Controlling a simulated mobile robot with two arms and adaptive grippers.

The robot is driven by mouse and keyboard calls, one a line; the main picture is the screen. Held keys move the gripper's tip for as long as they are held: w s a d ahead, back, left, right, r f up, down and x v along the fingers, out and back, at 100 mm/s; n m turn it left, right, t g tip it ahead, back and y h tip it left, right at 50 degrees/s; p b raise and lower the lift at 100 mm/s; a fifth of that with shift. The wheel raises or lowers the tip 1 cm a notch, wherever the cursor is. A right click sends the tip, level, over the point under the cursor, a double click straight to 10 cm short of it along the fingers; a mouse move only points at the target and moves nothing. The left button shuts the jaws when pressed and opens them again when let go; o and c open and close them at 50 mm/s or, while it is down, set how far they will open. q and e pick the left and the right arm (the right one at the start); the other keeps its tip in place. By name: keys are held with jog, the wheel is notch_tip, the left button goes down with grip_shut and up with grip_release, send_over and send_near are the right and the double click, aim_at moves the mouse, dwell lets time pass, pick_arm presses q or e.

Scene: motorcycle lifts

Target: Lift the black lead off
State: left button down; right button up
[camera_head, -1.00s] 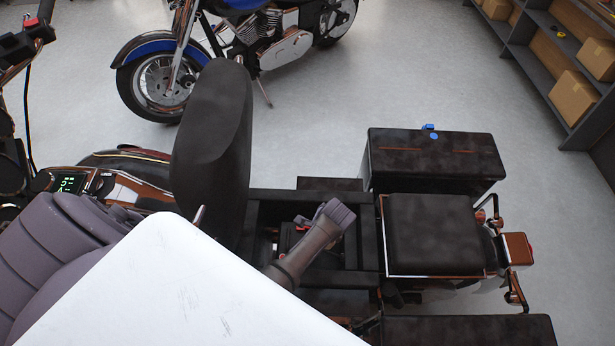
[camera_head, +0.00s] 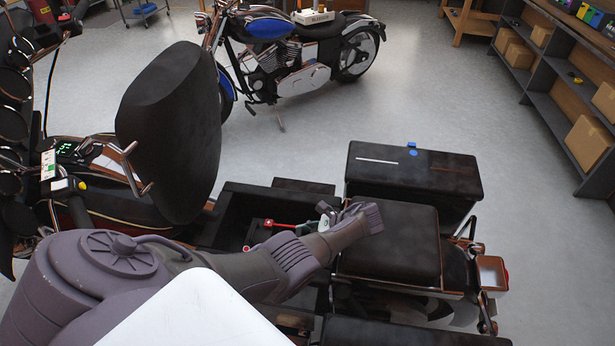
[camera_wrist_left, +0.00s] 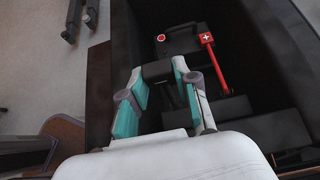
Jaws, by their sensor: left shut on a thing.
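In the left wrist view, the two fingers of my left gripper (camera_wrist_left: 158,82) are closed on the black lead (camera_wrist_left: 157,69), a dark block-like end between the pads. It is at the dark battery (camera_wrist_left: 184,42) inside the motorcycle's open bay; I cannot tell whether it still touches the battery. The red lead (camera_wrist_left: 205,40), with a white plus mark, lies just to the right. In the head view, my left gripper (camera_head: 327,213) reaches over the bay, and the red lead (camera_head: 268,223) shows left of it. The black lead is hidden there. My right gripper is not in view.
The raised black seat (camera_head: 172,130) stands left of the bay. A black rear pad (camera_head: 390,240) and a side case (camera_head: 412,172) lie to the right. The bay's dark walls (camera_wrist_left: 262,40) surround the battery. A blue motorcycle (camera_head: 268,30) stands behind, with clear floor between.

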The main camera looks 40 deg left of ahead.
pick_arm(q)
jog(key=shift+w+d+y, duration=0.2)
jog(key=shift+d+y, duration=0.1)
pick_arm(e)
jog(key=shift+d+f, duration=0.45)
pick_arm(q)
jog(key=c, duration=0.8)
grip_release()
jog(key=shift+f, duration=0.1)
jog(key=shift+c, duration=0.2)
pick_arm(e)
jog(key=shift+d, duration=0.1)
pick_arm(q)
jog(key=v, duration=1.2)
